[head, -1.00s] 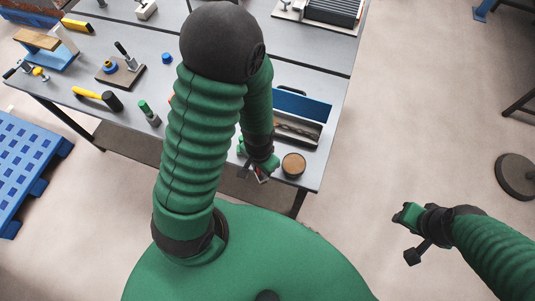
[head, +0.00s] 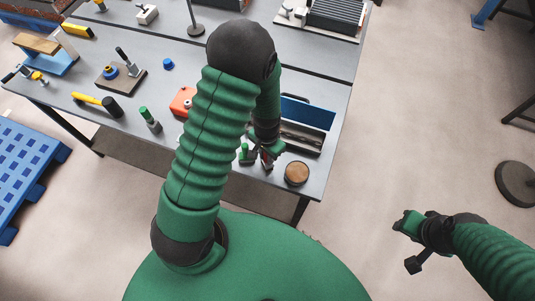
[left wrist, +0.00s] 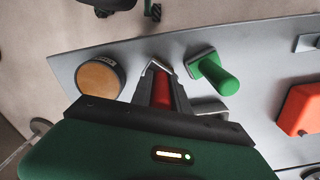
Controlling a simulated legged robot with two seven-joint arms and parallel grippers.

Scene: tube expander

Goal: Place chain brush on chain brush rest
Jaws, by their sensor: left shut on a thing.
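My left gripper (head: 267,160) is over the near right part of the grey table (head: 211,149). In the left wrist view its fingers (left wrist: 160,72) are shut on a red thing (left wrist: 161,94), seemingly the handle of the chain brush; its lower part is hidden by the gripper. A green-handled tool (left wrist: 216,76) on a small grey base stands close to the right of the fingers, apart from them. I cannot tell for sure which thing is the chain brush rest. My right gripper (head: 409,226) is off the table at the right, over the floor, too small to read.
A round wooden-topped disc (head: 297,174) lies near the table's front right corner. An open toolbox (head: 307,112) with a blue lid is behind the gripper. An orange-red block (head: 183,100) and a second green-handled tool (head: 149,119) are to the left.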

